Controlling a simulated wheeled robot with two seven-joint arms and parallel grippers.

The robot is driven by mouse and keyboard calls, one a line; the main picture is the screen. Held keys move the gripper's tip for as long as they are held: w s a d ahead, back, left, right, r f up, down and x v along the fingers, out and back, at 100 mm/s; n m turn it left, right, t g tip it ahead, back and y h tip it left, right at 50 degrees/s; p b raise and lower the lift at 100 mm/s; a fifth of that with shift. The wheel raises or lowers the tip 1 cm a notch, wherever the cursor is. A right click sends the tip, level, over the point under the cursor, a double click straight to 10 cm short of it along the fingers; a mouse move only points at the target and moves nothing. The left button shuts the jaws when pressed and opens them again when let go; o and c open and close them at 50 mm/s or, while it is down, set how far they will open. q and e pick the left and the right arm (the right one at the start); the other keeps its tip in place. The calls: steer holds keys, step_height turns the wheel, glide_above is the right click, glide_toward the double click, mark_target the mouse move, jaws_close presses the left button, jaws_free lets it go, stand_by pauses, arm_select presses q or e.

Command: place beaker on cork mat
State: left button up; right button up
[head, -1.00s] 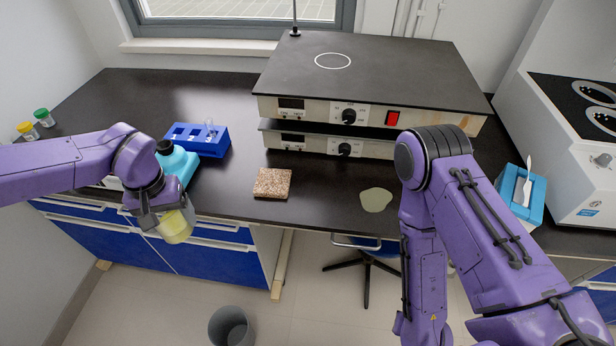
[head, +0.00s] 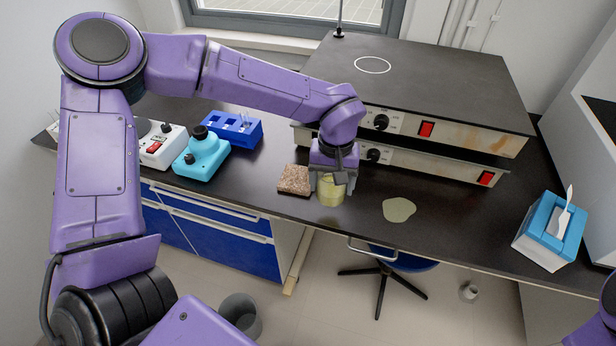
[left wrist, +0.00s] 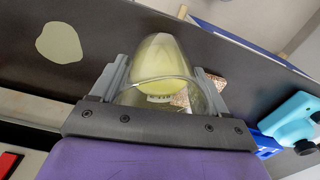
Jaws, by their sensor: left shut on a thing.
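My left gripper (head: 330,182) is shut on a glass beaker (head: 331,194) with yellow content. In the left wrist view the beaker (left wrist: 163,78) sits between the two fingers (left wrist: 165,88). The cork mat (head: 295,180) is a small speckled brown square on the dark bench, just left of the beaker in the head view. In the left wrist view part of the cork mat (left wrist: 216,81) shows beside and through the glass. The beaker appears beside the mat, not over its middle. I cannot tell the beaker's exact height above the bench. My right gripper is out of view.
A pale puddle-like patch (head: 399,210) lies right of the beaker. Stacked hotplates (head: 430,160) stand behind. A blue tube rack (head: 235,130) and a cyan device (head: 202,157) stand to the left. The bench's front edge runs close to the mat.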

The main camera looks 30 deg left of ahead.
arm_select(q)
steer(key=n, duration=0.2)
steer(key=r+n, duration=0.1)
steer(key=n, duration=0.2)
steer(key=shift+s+r, duration=0.15)
steer(key=n, duration=0.2)
steer(key=r+n, duration=0.1)
steer(key=n, duration=0.2)
steer(key=shift+s+r, duration=0.15)
steer(key=shift+r, duration=0.05)
steer(key=n, duration=0.2)
steer(key=r+n, duration=0.1)
steer(key=n, duration=0.2)
steer(key=shift+s+r+n, duration=0.15)
steer(key=shift+s+n, duration=0.05)
steer(key=shift+n, duration=0.1)
steer(key=shift+s+r+n, duration=0.15)
steer(key=shift+r+n, duration=0.2)
steer(key=shift+n, duration=0.85)
steer(key=r+n, duration=0.1)
steer(key=n, duration=0.4)
steer(key=n+p, duration=0.4)
steer(key=n, duration=0.7)
glide_above(297, 178)
step_height(297, 178, down, 7)
steer(key=shift+f, duration=0.15)
step_height(297, 178, down, 3)
steer(key=shift+r, duration=0.15)
steer(key=shift+f, duration=0.25)
